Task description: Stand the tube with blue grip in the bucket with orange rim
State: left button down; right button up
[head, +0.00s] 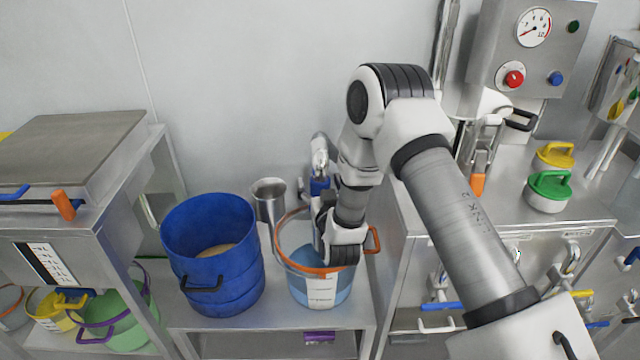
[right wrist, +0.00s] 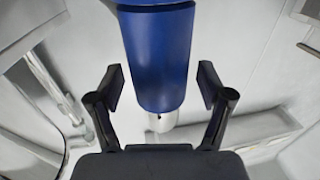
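The tube with blue grip shows in the head view as a pale metal upper end and a blue grip (head: 319,187), roughly upright over the bucket with orange rim (head: 316,268). My right arm hides part of the tube, and I cannot tell where its lower end rests. The bucket is clear-walled, bluish inside, with a white label. My right gripper (head: 343,246) is over the bucket's right part. In the right wrist view, its fingers (right wrist: 160,88) are apart on either side of the blue grip (right wrist: 158,55), with gaps on both sides. My left gripper is out of view.
A blue drum (head: 213,270) with pale powder stands left of the bucket on the same bench. A metal cup (head: 269,200) is behind. A steel cabinet with a green-lidded pot (head: 547,192) stands at the right. A green bucket (head: 125,325) is lower left.

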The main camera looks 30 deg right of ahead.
jog(key=shift+f, duration=0.1)
jog(key=v, duration=1.2)
